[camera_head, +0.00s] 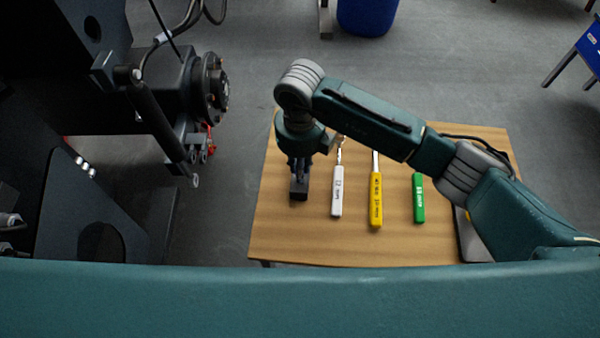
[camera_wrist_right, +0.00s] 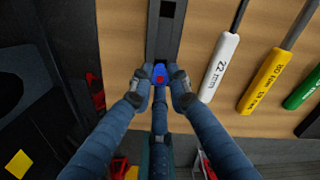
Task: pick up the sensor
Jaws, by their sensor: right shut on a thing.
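The sensor (camera_wrist_right: 160,75) looks like a small blue piece with a red spot in the right wrist view. It sits between the fingertips of my right gripper (camera_wrist_right: 158,88), which is shut on it. A dark grey, long block (camera_wrist_right: 166,22) lies just beyond the fingertips. In the head view my right gripper (camera_head: 298,168) points down at the table's left part, right above this dark block (camera_head: 299,188). The fingers hide the sensor there. I cannot tell whether the sensor touches the block. My left gripper is not in view.
On the wooden table (camera_head: 330,246), a white-handled tool (camera_head: 337,195), a yellow-handled one (camera_head: 376,205) and a green-handled one (camera_head: 419,200) lie right of the gripper. The dark harvester chassis (camera_head: 120,160) stands at the left. A blue bin (camera_head: 367,15) stands behind.

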